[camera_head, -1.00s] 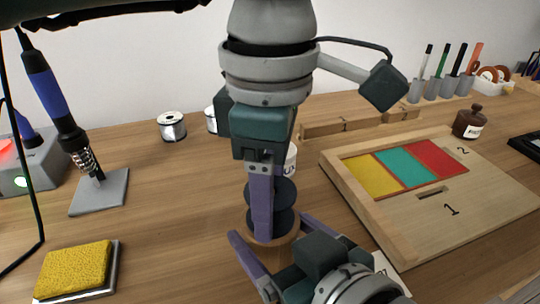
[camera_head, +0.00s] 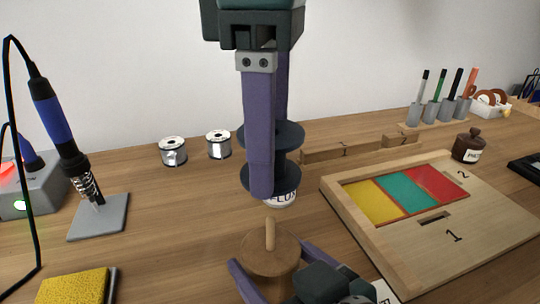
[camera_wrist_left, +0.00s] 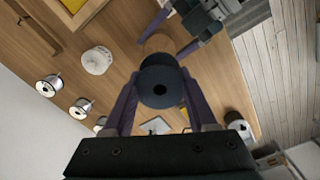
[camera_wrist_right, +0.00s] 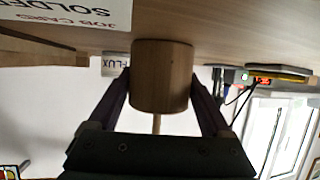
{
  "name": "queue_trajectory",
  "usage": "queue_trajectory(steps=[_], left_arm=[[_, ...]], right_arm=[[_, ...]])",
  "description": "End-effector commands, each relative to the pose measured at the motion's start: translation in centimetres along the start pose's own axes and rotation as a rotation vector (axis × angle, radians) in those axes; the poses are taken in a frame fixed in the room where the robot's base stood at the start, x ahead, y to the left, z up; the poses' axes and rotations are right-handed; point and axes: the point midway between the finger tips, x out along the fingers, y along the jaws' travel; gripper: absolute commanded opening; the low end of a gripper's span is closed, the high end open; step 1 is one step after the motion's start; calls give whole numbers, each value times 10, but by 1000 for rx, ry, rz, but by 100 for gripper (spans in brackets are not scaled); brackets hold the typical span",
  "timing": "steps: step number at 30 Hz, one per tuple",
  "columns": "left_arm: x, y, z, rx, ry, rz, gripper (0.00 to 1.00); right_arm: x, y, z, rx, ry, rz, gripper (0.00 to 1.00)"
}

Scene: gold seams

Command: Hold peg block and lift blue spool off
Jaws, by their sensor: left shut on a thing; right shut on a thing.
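The blue spool (camera_head: 284,136) is dark navy with two flanges. My left gripper (camera_head: 266,185) is shut on it and holds it in the air above the peg block; the spool also shows between the fingers in the left wrist view (camera_wrist_left: 160,78). The peg block (camera_head: 268,252) is a round wooden base with a thin upright peg, whose bare top stands below the spool, apart from it. My right gripper (camera_head: 262,285) is shut on the block's base, low on the table. The block fills the space between its fingers in the right wrist view (camera_wrist_right: 162,78).
A wooden tray (camera_head: 350,215) with yellow, teal and red panels lies to the right. A flux tin (camera_head: 280,199) stands behind the block. Solder reels (camera_head: 172,151), a soldering iron (camera_head: 62,130) and a yellow sponge (camera_head: 72,288) are at left. The table between is clear.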

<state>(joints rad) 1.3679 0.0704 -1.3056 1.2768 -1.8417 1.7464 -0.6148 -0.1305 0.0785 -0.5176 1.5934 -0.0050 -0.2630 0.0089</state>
Motion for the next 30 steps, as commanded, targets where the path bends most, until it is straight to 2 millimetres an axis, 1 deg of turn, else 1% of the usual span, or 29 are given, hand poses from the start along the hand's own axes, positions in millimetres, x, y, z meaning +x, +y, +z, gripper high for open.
queue_trajectory(steps=[7, 8, 12, 19, 23, 26, 30], left_arm=[[-2, 0, 0, 1, -1, -1, 5], [-2, 0, 0, 1, -1, -1, 5], [-1, 0, 0, 1, -1, 0, 5], [-1, 0, 0, 1, -1, 0, 5], [-1, 0, 0, 1, -1, 0, 5], [-1, 0, 0, 0, -1, 0, 5], [-1, 0, 0, 0, -1, 0, 5]], right_arm=[[0, 0, 1, 0, -2, 0, 15], [0, 0, 1, 0, -2, 0, 85], [0, 0, 1, 0, -1, 0, 100], [0, 0, 0, 0, -1, 0, 100], [-7, 0, 1, -1, -1, 1, 100], [-20, 0, 1, 0, -2, 1, 100], [-48, 0, 1, -1, -3, 0, 100]])
